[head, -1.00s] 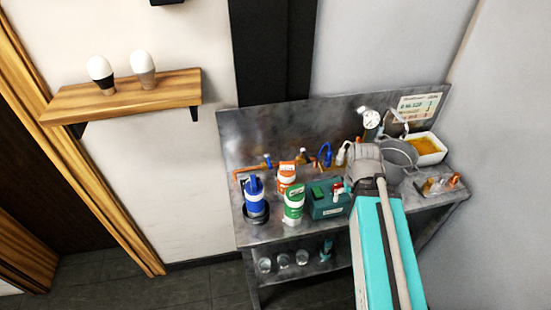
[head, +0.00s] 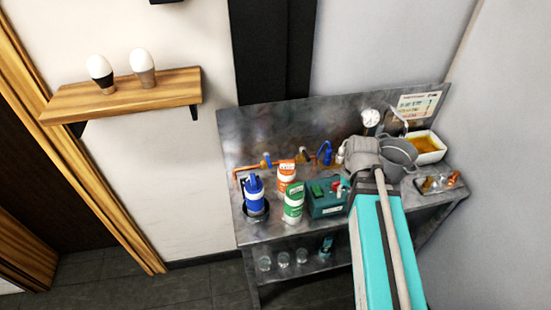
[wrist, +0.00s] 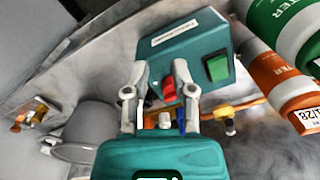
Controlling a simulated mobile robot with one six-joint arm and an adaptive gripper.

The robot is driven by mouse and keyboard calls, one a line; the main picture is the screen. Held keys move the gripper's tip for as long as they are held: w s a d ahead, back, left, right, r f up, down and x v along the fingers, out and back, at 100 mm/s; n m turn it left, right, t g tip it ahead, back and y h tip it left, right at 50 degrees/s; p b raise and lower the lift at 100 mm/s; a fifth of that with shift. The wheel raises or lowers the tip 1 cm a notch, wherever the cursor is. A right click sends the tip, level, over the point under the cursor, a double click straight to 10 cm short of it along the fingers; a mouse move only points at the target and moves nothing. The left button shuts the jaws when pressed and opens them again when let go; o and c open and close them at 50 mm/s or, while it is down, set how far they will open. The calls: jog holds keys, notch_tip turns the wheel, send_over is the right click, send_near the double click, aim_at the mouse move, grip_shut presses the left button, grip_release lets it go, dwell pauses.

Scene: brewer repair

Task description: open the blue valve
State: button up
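A small blue valve handle (head: 266,159) sits on the copper pipe at the back left of the bench in the head view. A larger blue part (head: 325,153) stands farther right along the back; I cannot tell for certain which is the blue valve. In the wrist view a blue piece (wrist: 181,120) shows partly hidden beside the right finger. My gripper (wrist: 163,88) is open, its fingers apart with nothing held between them. It is over the bench, with the green box (wrist: 186,55) and its red switch seen beyond the fingers. In the head view my arm hides the fingers.
Blue (head: 254,196), green-and-white (head: 293,204) and orange-and-white (head: 287,176) containers stand at the bench's left front. The green box (head: 325,206) is at the middle front. A grey pot (head: 400,158) and a white tray (head: 428,149) are to the right.

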jog(key=w+a+m+y, duration=0.1)
jog(key=w, duration=0.2)
jog(key=w+a+r+m+y, duration=0.1)
jog(key=w+a+m, duration=0.1)
jog(key=w+a+m+g, duration=0.1)
jog(key=w+a+m, duration=0.1)
jog(key=w, duration=0.1)
jog(key=shift+w+a+r+y+p, duration=0.25)
jog(key=shift+w+r+y+p, duration=0.05)
jog(key=shift+r+y+p, duration=0.1)
grip_shut()
jog(key=w+a+r+m+y, duration=0.1)
jog(key=w+a+m, duration=0.1)
jog(key=w, duration=0.1)
jog(key=w+a+r+m+y, duration=0.1)
jog(key=w+a+m, duration=0.1)
jog(key=w, duration=0.1)
jog(key=w+a+r+m+g+y, duration=0.1)
jog(key=w+a+m, duration=0.1)
jog(key=w+m, duration=0.1)
jog(key=shift+w+a+r+y+p, duration=0.25)
jog(key=shift+w+y+p, duration=0.05)
jog(key=shift+w+p, duration=0.05)
jog(key=shift+w+a+r+m, duration=0.25)
jog(key=shift+w+a+m, duration=0.15)
